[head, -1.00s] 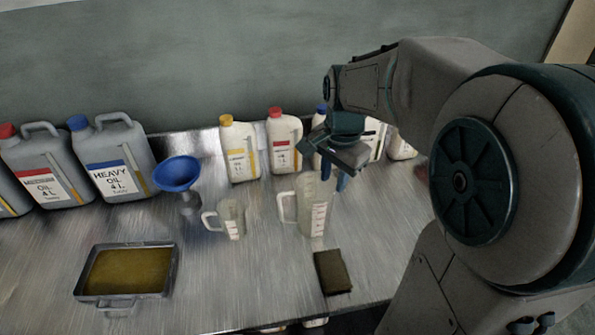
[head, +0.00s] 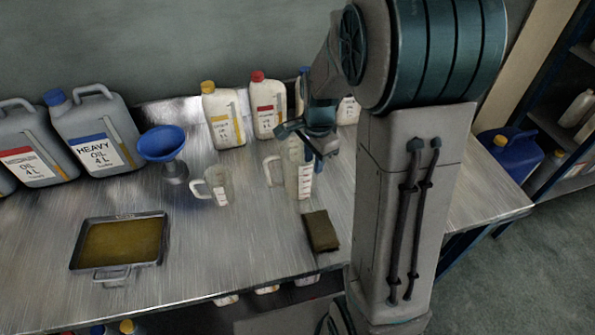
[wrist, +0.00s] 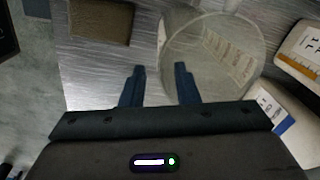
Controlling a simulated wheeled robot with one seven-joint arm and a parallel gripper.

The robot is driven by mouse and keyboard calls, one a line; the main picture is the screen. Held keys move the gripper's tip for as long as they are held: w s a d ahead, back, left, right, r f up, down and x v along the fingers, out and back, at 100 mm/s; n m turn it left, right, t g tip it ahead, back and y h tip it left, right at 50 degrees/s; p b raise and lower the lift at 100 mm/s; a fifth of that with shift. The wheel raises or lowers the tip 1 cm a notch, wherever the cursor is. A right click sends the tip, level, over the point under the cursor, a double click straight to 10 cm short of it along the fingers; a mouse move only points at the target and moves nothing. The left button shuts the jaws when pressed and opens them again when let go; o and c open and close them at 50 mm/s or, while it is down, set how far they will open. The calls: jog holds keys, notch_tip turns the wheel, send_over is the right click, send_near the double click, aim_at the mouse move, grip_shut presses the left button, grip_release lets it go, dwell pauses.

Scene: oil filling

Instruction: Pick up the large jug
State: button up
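The large jug (head: 292,182) is clear with a printed scale, and stands upright on the metal bench with its handle to the left. My gripper (head: 318,163) is at its upper right side. In the wrist view my gripper (wrist: 160,70) is open, with two blue fingers apart and nothing held between them. The large jug (wrist: 212,55) fills the upper right there, and the right finger overlaps its near edge. I cannot tell whether that finger touches the jug or is inside it. My gripper hides part of the jug's rim in the head view.
A smaller jug (head: 218,186) stands to the left, with a blue funnel (head: 163,145) beyond it. A brown sponge-like block (head: 321,231) lies in front. Oil bottles (head: 268,108) line the back. An oil-filled tray (head: 120,243) sits at front left.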

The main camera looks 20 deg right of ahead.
aim_at(312, 174)
jog(key=shift+a+f, duration=0.15)
jog(key=shift+f, duration=1.7)
grip_shut()
jog(key=shift+r, duration=0.15)
